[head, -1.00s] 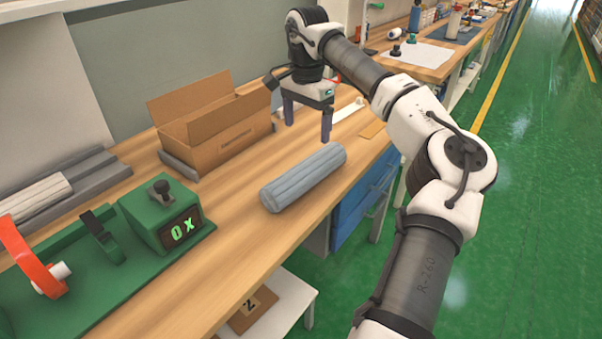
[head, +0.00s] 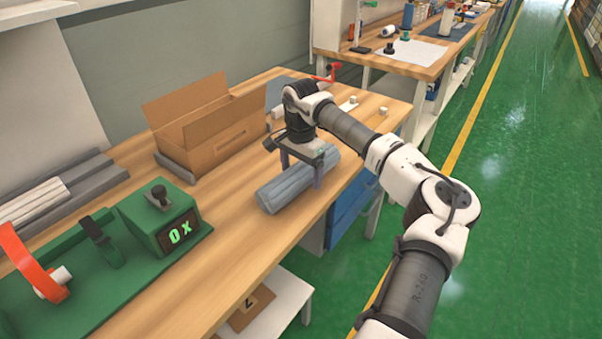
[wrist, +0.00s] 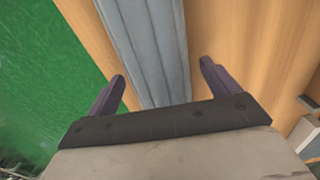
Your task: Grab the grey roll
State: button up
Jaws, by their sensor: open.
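The grey roll (head: 284,188) lies on its side on the wooden workbench, to the right of the cardboard box. Its surface is ribbed lengthwise. My gripper (head: 302,178) is open over the roll's far half, pointing down, with one finger on either side of it. In the wrist view the roll (wrist: 148,50) runs between the two open fingers of my gripper (wrist: 161,82), with a gap on each side. My gripper hides part of the roll's far end in the head view.
An open cardboard box (head: 213,140) stands on the workbench (head: 215,255) behind the roll. Small white pieces (head: 350,103) lie beyond my gripper. Green floor is at the right.

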jog(key=c, duration=1.3)
